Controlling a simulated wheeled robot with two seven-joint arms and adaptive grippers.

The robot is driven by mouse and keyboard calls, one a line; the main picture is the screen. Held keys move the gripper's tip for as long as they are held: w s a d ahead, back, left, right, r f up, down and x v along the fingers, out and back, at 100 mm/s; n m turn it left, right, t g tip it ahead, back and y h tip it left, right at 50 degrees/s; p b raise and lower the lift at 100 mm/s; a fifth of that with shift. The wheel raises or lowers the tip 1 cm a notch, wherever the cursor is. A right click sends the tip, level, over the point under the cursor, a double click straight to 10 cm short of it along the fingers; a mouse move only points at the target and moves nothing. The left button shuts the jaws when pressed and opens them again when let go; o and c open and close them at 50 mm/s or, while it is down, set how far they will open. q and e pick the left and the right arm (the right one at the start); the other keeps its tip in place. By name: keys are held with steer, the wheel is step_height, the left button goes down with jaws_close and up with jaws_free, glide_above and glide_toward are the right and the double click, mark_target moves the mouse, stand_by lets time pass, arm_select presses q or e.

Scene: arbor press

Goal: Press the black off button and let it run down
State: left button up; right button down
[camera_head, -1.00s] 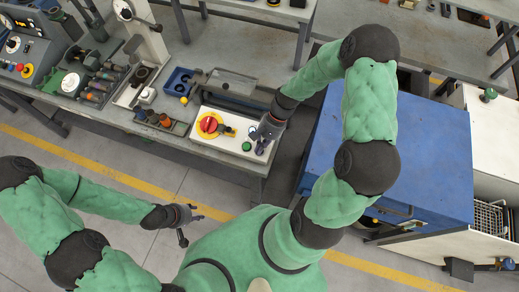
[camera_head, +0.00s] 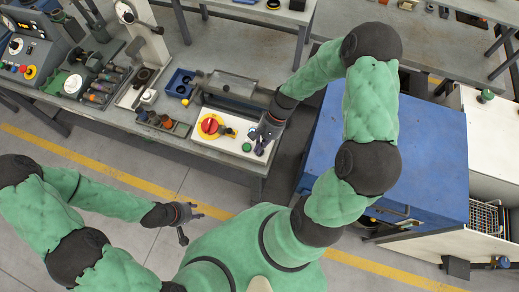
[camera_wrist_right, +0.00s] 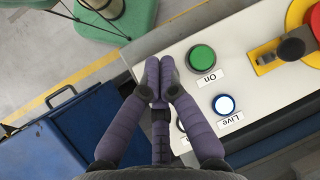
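A white control panel (camera_head: 213,146) sits at the front edge of the bench. It carries a green button (camera_head: 246,147), labelled "On" in the right wrist view (camera_wrist_right: 202,58), and a lit white lamp labelled "Live" (camera_wrist_right: 224,104). I cannot make out the black off button; my right gripper's fingers cover part of the panel, with a partly hidden label beside them. My right gripper (camera_wrist_right: 159,72) has its fingertips together, with nothing seen between them, over the panel's edge beside the green button. I cannot tell whether it touches. My left gripper (camera_head: 194,212) is spread and empty above the floor.
A red knob on a yellow plate (camera_head: 209,126) is left on the panel, with a black-topped part beside it. A grey machine part (camera_head: 225,85) lies behind. A blue cabinet (camera_head: 430,150) stands to the right. Trays and tools fill the bench to the left.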

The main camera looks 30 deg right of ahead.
arm_select(q)
step_height(320, 180, up, 3)
steer(key=p, duration=0.2)
steer(key=shift+r+p, duration=0.15)
steer(key=shift+p, duration=0.25)
arm_select(e)
steer(key=r, duration=0.2)
steer(key=a+r, duration=0.1)
steer(key=r, duration=0.1)
steer(key=shift+s, duration=0.35)
steer(key=shift+f, duration=0.1)
arm_select(q)
steer(key=shift+s, duration=0.1)
